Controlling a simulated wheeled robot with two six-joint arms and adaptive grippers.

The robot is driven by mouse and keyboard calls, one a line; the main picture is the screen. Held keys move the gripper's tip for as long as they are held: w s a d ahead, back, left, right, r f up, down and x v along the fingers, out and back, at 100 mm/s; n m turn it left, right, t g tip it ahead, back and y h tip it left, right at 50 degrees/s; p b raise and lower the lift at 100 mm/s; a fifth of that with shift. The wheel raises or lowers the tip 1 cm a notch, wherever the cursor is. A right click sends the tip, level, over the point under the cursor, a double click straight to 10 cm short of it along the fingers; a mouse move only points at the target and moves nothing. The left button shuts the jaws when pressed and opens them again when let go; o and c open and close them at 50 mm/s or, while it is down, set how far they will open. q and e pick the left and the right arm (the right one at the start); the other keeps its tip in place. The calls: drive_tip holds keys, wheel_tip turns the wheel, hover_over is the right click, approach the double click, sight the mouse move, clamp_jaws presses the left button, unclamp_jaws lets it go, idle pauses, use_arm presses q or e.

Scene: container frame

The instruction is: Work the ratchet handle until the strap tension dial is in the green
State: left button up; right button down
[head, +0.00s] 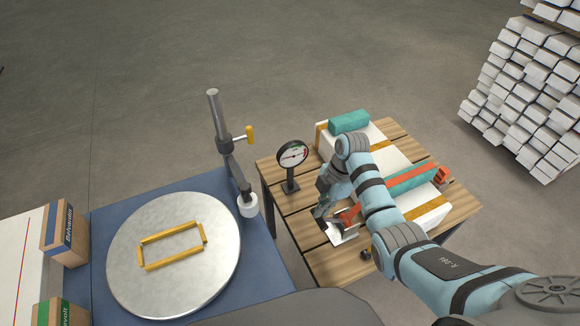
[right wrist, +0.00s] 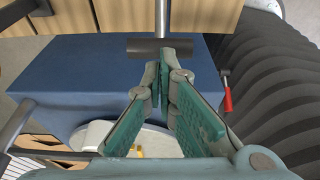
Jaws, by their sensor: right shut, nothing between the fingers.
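The tension dial (head: 292,154) stands on a short post at the table's left side. Its round face has red and green marks, but the needle is too small to read. The orange strap (head: 410,180) runs over the white load to the ratchet (head: 345,230), which my right arm partly hides. My right gripper (head: 320,211) is low beside the ratchet, pointing down. In the right wrist view its fingers (right wrist: 165,70) are shut and empty. A dark crossbar (right wrist: 145,48) on a metal shaft, apparently the ratchet handle, lies just beyond the fingertips; contact cannot be told. My left gripper is out of view.
The slatted table (head: 340,262) carries the load and a teal block (head: 349,122). Stacked white packs stand far right.

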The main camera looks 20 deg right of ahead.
sight(316, 220)
drive_tip(key=shift+b+x, duration=0.85)
drive_tip(key=shift+x, duration=0.65)
drive_tip(key=shift+b+x, duration=1.95)
drive_tip(key=shift+x, duration=1.15)
drive_tip(key=p+v, duration=0.2)
drive_tip(key=p, duration=0.1)
drive_tip(key=p+v, duration=0.2)
drive_tip(key=v, duration=0.1)
drive_tip(key=a+p+v, duration=0.1)
drive_tip(key=p+v, duration=0.1)
drive_tip(key=p, duration=0.1)
drive_tip(key=shift+s+r+p, duration=0.1)
drive_tip(key=shift+r+p, duration=0.2)
drive_tip(key=shift+r, duration=0.1)
drive_tip(key=shift+a+r+p, duration=0.1)
drive_tip(key=shift+r+p, duration=0.95)
drive_tip(key=shift+r, duration=0.05)
drive_tip(key=shift+a+r+p, duration=0.15)
drive_tip(key=shift+r+p, duration=0.85)
drive_tip(key=shift+r, duration=0.05)
drive_tip(key=shift+a, duration=0.15)
